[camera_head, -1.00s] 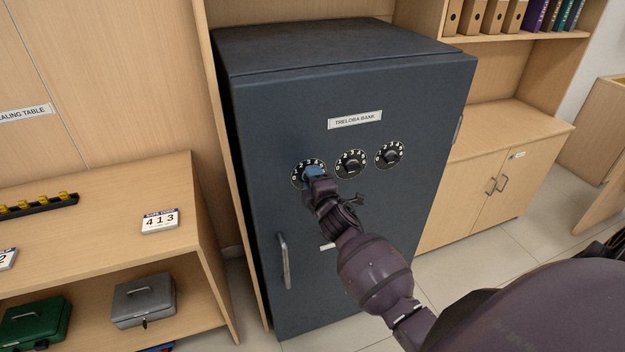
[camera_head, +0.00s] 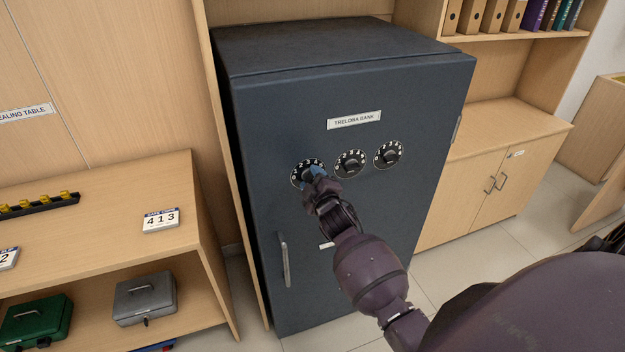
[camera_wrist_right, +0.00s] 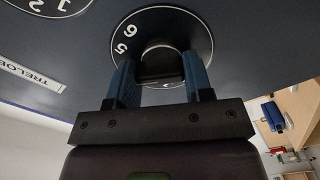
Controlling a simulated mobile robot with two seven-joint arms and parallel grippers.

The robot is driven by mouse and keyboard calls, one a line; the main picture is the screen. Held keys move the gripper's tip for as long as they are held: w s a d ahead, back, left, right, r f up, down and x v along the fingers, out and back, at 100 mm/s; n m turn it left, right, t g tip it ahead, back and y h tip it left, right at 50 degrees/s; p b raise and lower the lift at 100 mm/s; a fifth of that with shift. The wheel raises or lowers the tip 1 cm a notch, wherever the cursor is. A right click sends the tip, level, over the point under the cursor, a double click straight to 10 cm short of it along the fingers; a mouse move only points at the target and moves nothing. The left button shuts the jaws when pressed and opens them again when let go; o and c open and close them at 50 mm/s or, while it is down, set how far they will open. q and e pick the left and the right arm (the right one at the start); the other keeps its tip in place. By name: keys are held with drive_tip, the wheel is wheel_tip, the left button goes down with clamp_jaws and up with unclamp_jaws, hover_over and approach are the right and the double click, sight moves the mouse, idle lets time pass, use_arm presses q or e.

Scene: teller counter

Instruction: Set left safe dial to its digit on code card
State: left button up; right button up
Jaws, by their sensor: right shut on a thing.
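The dark blue-grey safe (camera_head: 270,95) has three round black dials with white digits in a row on its door. My right gripper (camera_head: 316,175) is at the left dial (camera_head: 297,170), its blue fingers shut on the knob. In the right wrist view the fingers of the right gripper (camera_wrist_right: 160,75) stand either side of the knob (camera_wrist_right: 160,64); digits 5 and 6 show on the left dial (camera_wrist_right: 200,40), and the fingers hide others. The code card (camera_head: 161,220) on the wooden shelf at left reads 4 1 3. My left gripper is not in view.
The middle dial (camera_head: 351,163) and right dial (camera_head: 388,154) are just right of my gripper. A door handle (camera_head: 284,260) stands out at the safe's lower left. Grey (camera_head: 145,298) and green (camera_head: 37,321) cash boxes sit on the lower shelf.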

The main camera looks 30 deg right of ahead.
drive_tip(key=o, duration=0.9)
drive_tip(key=v, duration=1)
drive_tip(key=shift+s, duration=0.4)
